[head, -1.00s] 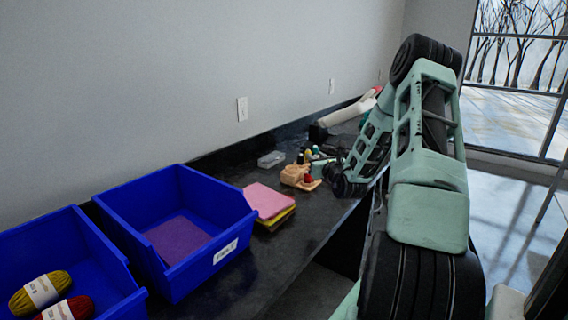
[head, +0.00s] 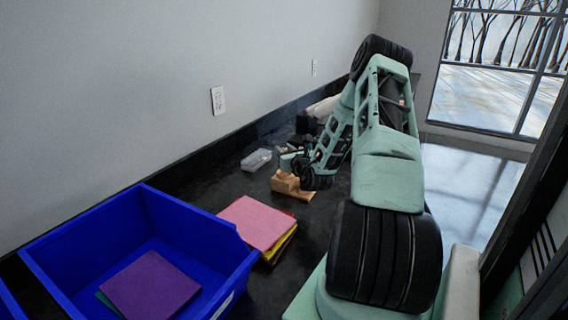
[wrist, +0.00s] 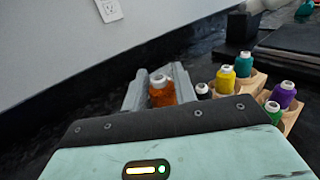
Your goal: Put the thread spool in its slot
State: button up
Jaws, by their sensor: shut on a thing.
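An orange-brown thread spool (wrist: 161,93) with a pale top stands upright between the fingers of my gripper (wrist: 160,88) in the wrist view. The gripper is shut on it. A stepped wooden rack (wrist: 257,80) is just right of the gripper. It holds several spools: a yellow one (wrist: 225,78), a teal one (wrist: 243,64), a purple one (wrist: 284,95), a green one (wrist: 270,111) and a dark one (wrist: 203,91). In the head view the rack (head: 287,182) is partly hidden by my arm, and the held spool cannot be made out.
A blue bin (head: 215,265) with coloured sheets stands at the front left of the dark counter. A stack of pink and yellow sheets (head: 257,222) lies beside it. A clear box (head: 256,160) sits near the wall. A dark flat object (wrist: 285,38) lies behind the rack.

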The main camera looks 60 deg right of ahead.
jog(key=shift+f, duration=2.3)
jog(key=shift+f, duration=0.3)
jog(key=o, duration=0.9)
jog(key=shift+o, duration=0.2)
jog(key=shift+r, duration=0.3)
jog(key=b+v, duration=0.1)
jog(key=v, duration=1.1)
